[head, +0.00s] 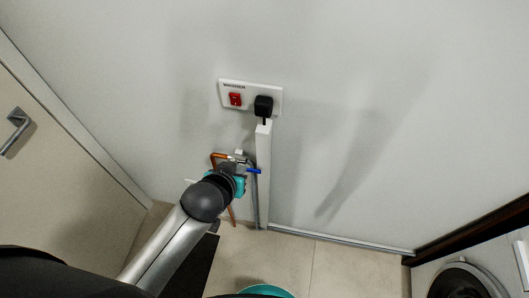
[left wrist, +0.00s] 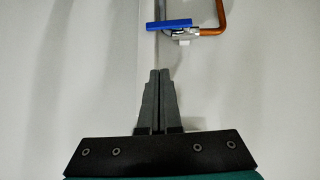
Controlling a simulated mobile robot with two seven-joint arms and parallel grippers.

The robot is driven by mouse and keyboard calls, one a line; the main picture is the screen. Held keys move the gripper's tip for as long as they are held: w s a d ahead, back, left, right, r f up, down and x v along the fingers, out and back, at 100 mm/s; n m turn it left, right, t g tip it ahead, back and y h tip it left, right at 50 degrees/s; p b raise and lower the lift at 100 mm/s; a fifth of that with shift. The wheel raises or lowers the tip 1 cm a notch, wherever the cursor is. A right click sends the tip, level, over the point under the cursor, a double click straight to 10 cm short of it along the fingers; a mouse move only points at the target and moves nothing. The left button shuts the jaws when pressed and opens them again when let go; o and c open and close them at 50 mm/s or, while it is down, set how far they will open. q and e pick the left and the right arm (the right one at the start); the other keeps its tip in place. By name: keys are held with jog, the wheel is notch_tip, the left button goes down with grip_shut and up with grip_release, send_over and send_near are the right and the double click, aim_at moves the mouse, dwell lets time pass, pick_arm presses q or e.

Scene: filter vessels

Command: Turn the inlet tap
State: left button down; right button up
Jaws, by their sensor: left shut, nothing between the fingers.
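The inlet tap has a blue lever handle (head: 253,170) and a metal body, fitted on a copper pipe (head: 217,156) at the wall below the socket. In the left wrist view the blue handle (left wrist: 168,24) lies nearly level, across the top of the metal valve body (left wrist: 184,33), with the bent copper pipe (left wrist: 224,14) to its right. My left gripper (left wrist: 160,72) is shut and empty, its fingertips pointing toward the tap with a gap between them and the handle. In the head view my left gripper (head: 241,172) partly hides the tap. My right gripper does not show.
A socket plate (head: 247,96) with a red switch (head: 235,99) and a black plug (head: 263,105) is above the tap. White trunking (head: 263,170) runs down beside it. A door (head: 50,170) is at left, a washing machine (head: 460,280) at lower right. The wall between is clear.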

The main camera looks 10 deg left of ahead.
pick_arm(q)
jog(key=b, duration=0.3)
send_over(253, 171)
jog(key=s, duration=0.2)
notch_tip(253, 171, down, 7)
jog(key=shift+w+a+f+b, duration=0.1)
jog(key=shift+f+b, duration=0.15)
jog(key=shift+f, duration=0.75)
jog(key=shift+w+a+f+b, duration=0.1)
jog(key=shift+f+b, duration=0.1)
jog(key=shift+f, duration=0.8)
jog(key=shift+d+f, duration=0.1)
jog(key=shift+f, duration=0.4)
jog(key=shift+s+f, duration=0.2)
jog(key=shift+s, duration=0.1)
